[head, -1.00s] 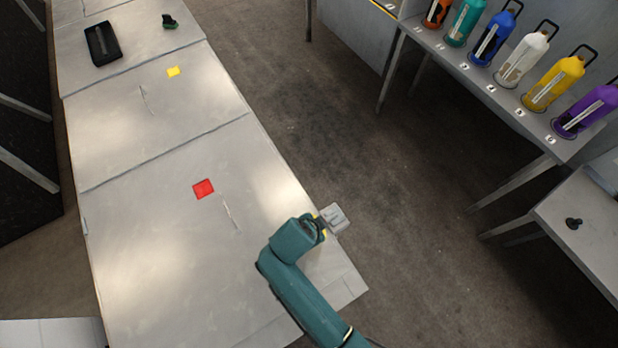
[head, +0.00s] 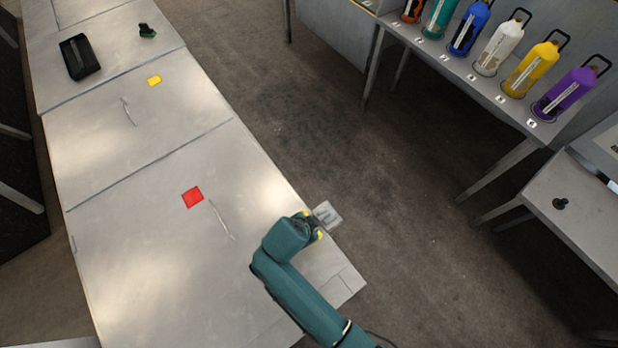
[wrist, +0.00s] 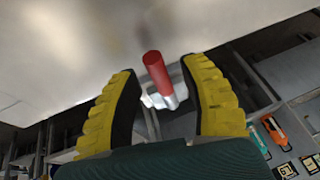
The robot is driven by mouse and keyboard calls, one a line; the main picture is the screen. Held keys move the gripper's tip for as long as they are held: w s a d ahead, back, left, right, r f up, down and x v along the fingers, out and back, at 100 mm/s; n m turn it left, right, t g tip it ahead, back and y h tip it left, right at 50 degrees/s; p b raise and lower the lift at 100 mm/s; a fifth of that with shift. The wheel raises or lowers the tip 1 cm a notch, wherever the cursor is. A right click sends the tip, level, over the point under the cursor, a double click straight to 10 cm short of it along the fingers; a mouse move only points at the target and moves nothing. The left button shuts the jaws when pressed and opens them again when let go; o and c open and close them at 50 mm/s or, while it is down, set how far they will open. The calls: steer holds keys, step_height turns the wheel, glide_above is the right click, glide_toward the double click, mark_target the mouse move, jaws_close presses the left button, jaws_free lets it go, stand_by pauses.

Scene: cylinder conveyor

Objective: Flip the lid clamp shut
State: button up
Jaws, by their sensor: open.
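The lid clamp shows in the wrist view as a red handle (wrist: 156,74) with a pale metal end. The handle appears between the two fingers of my gripper (wrist: 165,90), apart from both; I cannot tell how deep between them it sits. My gripper is open, with yellow ribbed fingers. In the head view my gripper (head: 316,230) is at the right edge of the metal table, beside a small grey block (head: 327,214) that juts out past the edge. The clamp's handle cannot be made out in the head view.
The long metal table (head: 130,240) carries a red square (head: 192,197), a yellow square (head: 154,80), a black tray (head: 78,57) and a small green-black object (head: 147,31). Several coloured cylinders, including a purple one (head: 566,92), stand on a rack at right. Open floor lies between.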

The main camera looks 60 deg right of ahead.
steer(key=v, duration=1.2)
steer(key=w+a+r+n+t+y, duration=0.1)
steer(key=w+a+r+n+t, duration=0.25)
steer(key=r, duration=0.55)
steer(key=w+r+n+t, duration=0.2)
steer(key=w+r+t, duration=0.3)
steer(key=w+r, duration=0.3)
steer(key=w+a+r+n+t+y, duration=0.15)
steer(key=w+r+t, duration=0.3)
steer(key=r, duration=0.55)
steer(key=s+a+r+n+t+p, duration=0.1)
steer(key=r+n+p, duration=0.4)
steer(key=r, duration=0.6)
steer(key=s+a+r+n+t+y+p, duration=0.1)
steer(key=r+n+t+p, duration=0.4)
steer(key=r, duration=0.6)
steer(key=s+a+r+n+t+y+p, duration=0.1)
steer(key=s+a+r+n+t+p, duration=0.2)
steer(key=r, duration=0.9)
steer(key=shift+s+n+p, duration=0.55)
steer(key=shift+n+p, duration=0.35)
steer(key=shift+n, duration=0.3)
steer(key=shift+a, duration=0.1)
